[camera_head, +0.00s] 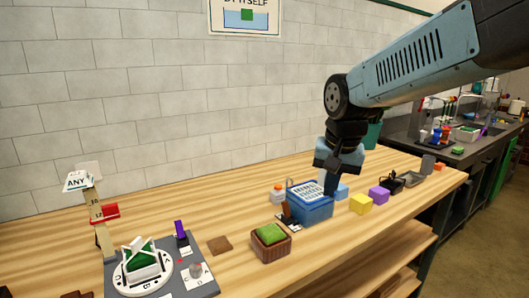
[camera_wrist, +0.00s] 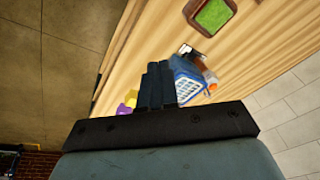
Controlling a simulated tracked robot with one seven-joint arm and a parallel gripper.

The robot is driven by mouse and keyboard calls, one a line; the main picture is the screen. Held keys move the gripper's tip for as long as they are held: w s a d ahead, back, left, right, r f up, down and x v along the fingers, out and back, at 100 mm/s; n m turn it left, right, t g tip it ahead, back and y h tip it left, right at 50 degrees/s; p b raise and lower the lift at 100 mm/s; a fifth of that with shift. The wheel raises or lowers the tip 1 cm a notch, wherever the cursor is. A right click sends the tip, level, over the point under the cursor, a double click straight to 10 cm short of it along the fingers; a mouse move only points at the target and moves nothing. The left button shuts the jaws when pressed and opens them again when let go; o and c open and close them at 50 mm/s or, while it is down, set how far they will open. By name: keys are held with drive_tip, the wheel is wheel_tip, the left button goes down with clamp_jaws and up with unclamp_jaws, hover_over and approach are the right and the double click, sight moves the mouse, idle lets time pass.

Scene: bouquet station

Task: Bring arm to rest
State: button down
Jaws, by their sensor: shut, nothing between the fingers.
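My arm reaches in from the upper right in the head view, with my gripper (camera_head: 331,183) pointing down over the wooden bench (camera_head: 150,209). My gripper is shut and holds nothing. Its fingertips are beside the right side of a blue basket (camera_head: 312,208) with a white slatted or printed top. I cannot tell whether they touch it. In the wrist view the closed dark fingers (camera_wrist: 157,85) overlap the near edge of the blue basket (camera_wrist: 188,82).
A planter with green top (camera_head: 270,242) stands left of the basket. Yellow (camera_head: 361,204), purple (camera_head: 378,195) and light blue (camera_head: 342,191) blocks sit to the right. A grey device with a dial (camera_head: 150,268) and a post with signs (camera_head: 97,215) stand at left.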

drive_tip(key=s+d+r+n+t, duration=0.2)
drive_tip(key=s+d+n, duration=0.1)
drive_tip(key=s+d, duration=0.6)
drive_tip(key=shift+s+t+h, duration=0.3)
drive_tip(key=shift+s+t, duration=0.1)
drive_tip(key=shift+s, duration=0.9)
